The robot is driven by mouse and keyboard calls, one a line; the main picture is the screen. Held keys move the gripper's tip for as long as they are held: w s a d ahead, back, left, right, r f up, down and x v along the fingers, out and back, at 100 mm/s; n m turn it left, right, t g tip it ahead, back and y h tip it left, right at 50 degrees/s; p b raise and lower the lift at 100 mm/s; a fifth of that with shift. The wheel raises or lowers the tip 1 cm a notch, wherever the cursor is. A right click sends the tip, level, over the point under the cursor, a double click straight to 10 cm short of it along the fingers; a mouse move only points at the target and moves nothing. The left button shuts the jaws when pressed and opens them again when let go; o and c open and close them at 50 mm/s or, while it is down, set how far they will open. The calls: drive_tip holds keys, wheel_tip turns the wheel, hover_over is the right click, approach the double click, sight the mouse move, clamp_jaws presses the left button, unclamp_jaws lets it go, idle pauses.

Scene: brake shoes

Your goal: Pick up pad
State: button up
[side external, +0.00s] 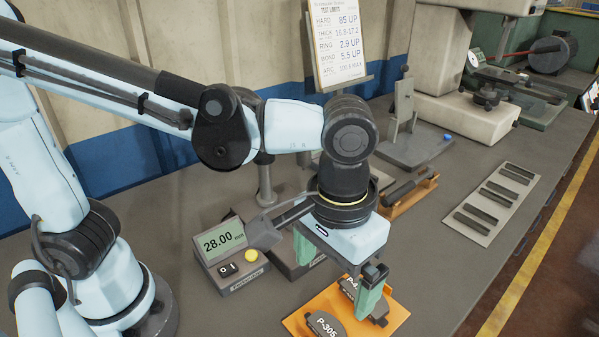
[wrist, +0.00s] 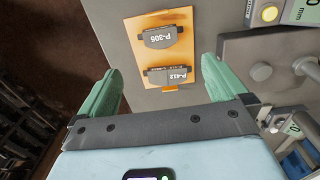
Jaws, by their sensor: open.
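Two dark grey pads lie on an orange tray (side external: 397,312), also in the wrist view (wrist: 133,57). The pad marked P-305 (side external: 322,318) is at the front in the side view and farther from the wrist camera (wrist: 158,41). The pad marked P-412 (wrist: 157,80) is nearer the wrist camera; in the side view it is partly hidden behind a finger (side external: 350,283). My gripper (side external: 333,285) is open and empty above the tray. In the wrist view its green fingers (wrist: 160,70) stand to either side of the P-412 pad, not visibly touching it.
A thickness gauge reading 28.00 (side external: 224,243) stands left of the tray. Bare bench (side external: 440,275) lies right of the tray.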

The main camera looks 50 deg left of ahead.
hover_over(323, 330)
drive_tip(key=f, duration=0.6)
drive_tip(key=shift+w+d+f, duration=0.15)
drive_tip(key=shift+w+f, duration=0.05)
drive_tip(key=shift+w, duration=0.1)
drive_tip(key=shift+s+f, duration=0.15)
drive_tip(key=shift+f, duration=1.25)
drive_tip(key=shift+s+f, duration=0.1)
drive_tip(key=shift+f, duration=1.3)
drive_tip(key=shift+c, duration=0.2)
drive_tip(key=c, duration=0.8)
drive_tip(key=shift+o, duration=0.2)
